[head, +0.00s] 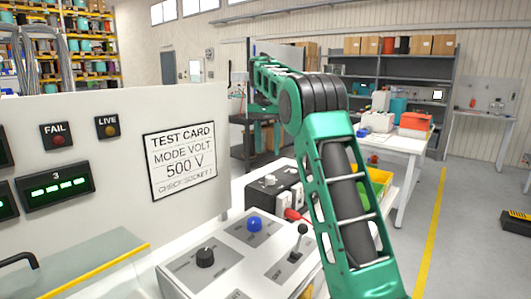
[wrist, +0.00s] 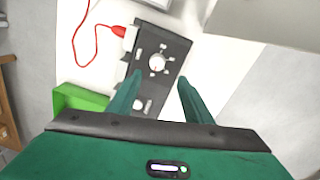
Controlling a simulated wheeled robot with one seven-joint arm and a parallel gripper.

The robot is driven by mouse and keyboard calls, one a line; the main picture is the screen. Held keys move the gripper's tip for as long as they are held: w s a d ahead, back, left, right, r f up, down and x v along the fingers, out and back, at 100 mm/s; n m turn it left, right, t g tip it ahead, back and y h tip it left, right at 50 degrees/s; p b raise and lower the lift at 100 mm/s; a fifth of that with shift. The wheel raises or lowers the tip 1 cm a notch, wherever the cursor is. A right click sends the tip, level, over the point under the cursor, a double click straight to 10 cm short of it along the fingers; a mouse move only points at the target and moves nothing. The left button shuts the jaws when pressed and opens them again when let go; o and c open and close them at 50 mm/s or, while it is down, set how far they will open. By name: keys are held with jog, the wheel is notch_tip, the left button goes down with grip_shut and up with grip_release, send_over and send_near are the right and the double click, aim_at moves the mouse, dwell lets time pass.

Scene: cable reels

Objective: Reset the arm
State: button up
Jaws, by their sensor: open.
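My green arm (head: 345,190) rises from the lower right of the head view, bends at a dark elbow joint, and reaches away behind the white panel's right end. I cannot make out my gripper's fingers in the head view. In the wrist view my gripper (wrist: 158,88) points down with its two green fingers apart and nothing between them. Beyond the fingers lies a dark-faced tester (wrist: 160,62) with a white knob. A red lead (wrist: 90,25) is plugged into its upper left side.
A white panel with a test card (head: 180,160) reading 500 V stands left. A grey control box (head: 225,255) with a blue button and lever is in front. A green bin (wrist: 80,98) is beside the tester. Shelving (head: 385,80) stands behind; floor at right is mostly clear.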

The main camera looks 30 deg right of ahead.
dwell(0.4)
jog(key=s+f+n, duration=0.3)
jog(key=s, duration=2.2)
jog(key=s+a+f+n, duration=0.1)
jog(key=s+a+f, duration=0.2)
jog(key=s+f, duration=0.4)
jog(key=s+a+f+n, duration=0.1)
jog(key=s+a+f, duration=0.3)
jog(key=s, duration=1.1)
notch_tip(320, 180, down, 3)
jog(key=shift+s+a+r, duration=0.1)
jog(key=shift+s+a, duration=0.05)
jog(key=shift+w+f, duration=0.25)
jog(key=shift+w, duration=0.35)
